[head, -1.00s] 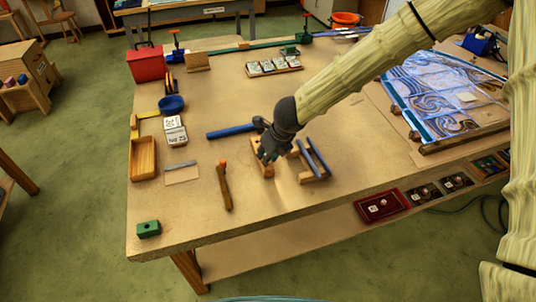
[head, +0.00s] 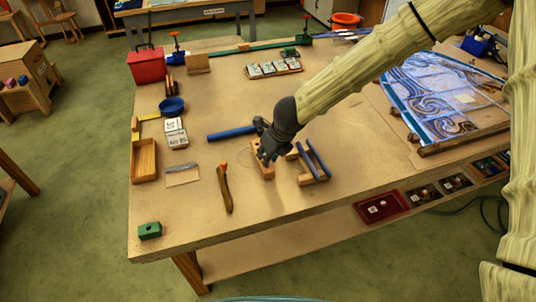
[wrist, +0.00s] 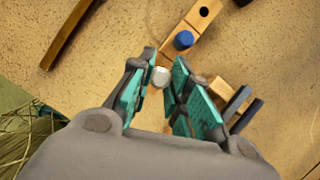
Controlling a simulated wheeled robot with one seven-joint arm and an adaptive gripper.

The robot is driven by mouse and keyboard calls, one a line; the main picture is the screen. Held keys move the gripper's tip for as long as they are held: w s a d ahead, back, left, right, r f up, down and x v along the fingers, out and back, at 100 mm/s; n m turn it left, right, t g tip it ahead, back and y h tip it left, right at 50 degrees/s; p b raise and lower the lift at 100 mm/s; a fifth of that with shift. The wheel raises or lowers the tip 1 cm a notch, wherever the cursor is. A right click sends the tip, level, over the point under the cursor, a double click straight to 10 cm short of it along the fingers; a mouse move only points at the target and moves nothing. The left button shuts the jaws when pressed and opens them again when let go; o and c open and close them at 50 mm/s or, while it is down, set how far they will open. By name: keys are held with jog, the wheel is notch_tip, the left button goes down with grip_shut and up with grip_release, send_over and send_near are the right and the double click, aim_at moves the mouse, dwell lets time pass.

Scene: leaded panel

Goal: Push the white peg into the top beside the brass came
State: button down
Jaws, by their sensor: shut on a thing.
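My gripper (wrist: 157,80) is shut on the white peg (wrist: 160,77), whose pale round end shows between the teal finger pads. In the head view, my gripper (head: 265,152) is just above and beside a small wooden block (head: 262,172); the peg cannot be made out there. In the wrist view, the block (wrist: 197,22) has a dark hole and a blue round piece, just beyond the fingertips. The peg looks apart from that blue piece; its height above the block cannot be told. The leaded panel (head: 440,100) lies at the right. I cannot pick out the brass came.
A wooden rack with blue bars (head: 313,162) stands close to the right of my gripper. A blue rod (head: 232,132) lies to the left, and a curved brown-handled tool (head: 225,190) lies front left. The front middle of the table is clear.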

jog(key=shift+r+p, duration=1.15)
jog(key=shift+r, duration=0.1)
jog(key=c, duration=2.2)
grip_release()
grip_shut()
